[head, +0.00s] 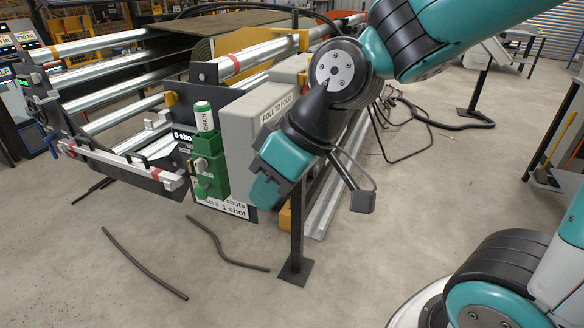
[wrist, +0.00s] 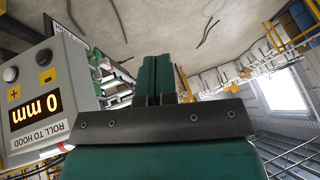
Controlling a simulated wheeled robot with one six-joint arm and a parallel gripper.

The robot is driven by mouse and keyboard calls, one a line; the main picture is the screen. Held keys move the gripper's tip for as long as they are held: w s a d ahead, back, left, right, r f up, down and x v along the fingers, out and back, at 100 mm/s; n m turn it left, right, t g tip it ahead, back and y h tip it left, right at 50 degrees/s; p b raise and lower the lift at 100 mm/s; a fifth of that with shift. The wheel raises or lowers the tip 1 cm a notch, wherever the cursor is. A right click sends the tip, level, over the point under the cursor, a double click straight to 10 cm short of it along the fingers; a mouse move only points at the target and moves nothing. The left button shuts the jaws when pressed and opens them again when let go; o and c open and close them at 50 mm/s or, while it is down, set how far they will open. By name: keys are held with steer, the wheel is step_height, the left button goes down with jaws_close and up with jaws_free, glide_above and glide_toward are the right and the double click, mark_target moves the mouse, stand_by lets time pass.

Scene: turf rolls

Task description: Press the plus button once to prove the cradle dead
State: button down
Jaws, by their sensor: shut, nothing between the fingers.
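The grey control box (head: 248,125) marked "ROLL TO HOOD" stands in the middle of the head view, its button face hidden there. In the wrist view the box (wrist: 70,95) appears at the left, upside down, with a display (wrist: 36,110) reading "0 mm". The pale plus button (wrist: 11,74) sits by a yellow plus sign; the dark minus button (wrist: 44,57) sits by a yellow minus sign. The cradle (head: 235,65) has long metal rollers. My gripper (head: 264,192) is shut and empty, in front of the box and apart from the buttons. Its fingers (wrist: 158,75) show together in the wrist view.
A green unit (head: 209,165) with a "CHAIN" cylinder is left of the box. A black post (head: 297,230) stands on a floor plate below my arm. Dark hoses (head: 145,262) lie on the floor at the front left. The front floor is otherwise mostly open.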

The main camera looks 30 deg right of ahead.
steer(key=w+d+f+m+t+b, duration=0.1)
steer(key=w+d+f+t+b, duration=0.4)
steer(key=w, duration=0.4)
steer(key=w+d+f+t+b, duration=0.3)
steer(key=w+d+f, duration=0.5)
steer(key=w, duration=0.1)
steer(key=w+d+f+m+t+h+b, duration=0.1)
steer(key=w+d+f+t+h+b, duration=0.1)
steer(key=d, duration=0.6)
steer(key=w+d+f+t+h+b, duration=0.2)
steer(key=d+f+h+b, duration=0.1)
steer(key=d, duration=0.5)
step_height(320, 180, down, 2)
steer(key=shift+w+d+f+m+h, duration=0.2)
steer(key=shift+d+m+h, duration=0.2)
steer(key=shift+h, duration=0.5)
steer(key=w+a+p, duration=0.5)
steer(key=w+p, duration=0.2)
steer(key=p, duration=0.2)
steer(key=shift+a+p, duration=0.25)
steer(key=shift+p, duration=0.1)
